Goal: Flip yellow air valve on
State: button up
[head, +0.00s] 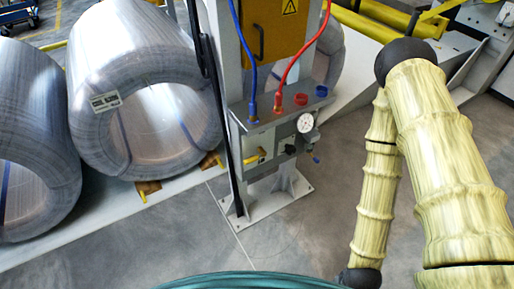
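A small yellow valve handle (256,155) sits low on the grey post (230,90), below and left of a round pressure gauge (305,122). It looks tilted, with its left end lower, but it is too small to tell its exact setting. My arm, in a pale yellow sleeve with black joints, fills the right side of the head view. It is apart from the valve in the picture. My gripper is not in view.
A blue hose (243,50) and a red hose (305,48) run down to a grey bracket (285,103) above the valve. Large wrapped coils (135,50) lie on a pale rack at left. The floor (310,215) in front of the post is clear.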

aim_at(262, 153)
jog(key=k, duration=1.3)
jog(key=u, duration=0.5)
jog(key=i, duration=1.05)
jog(key=z, duration=0.5)
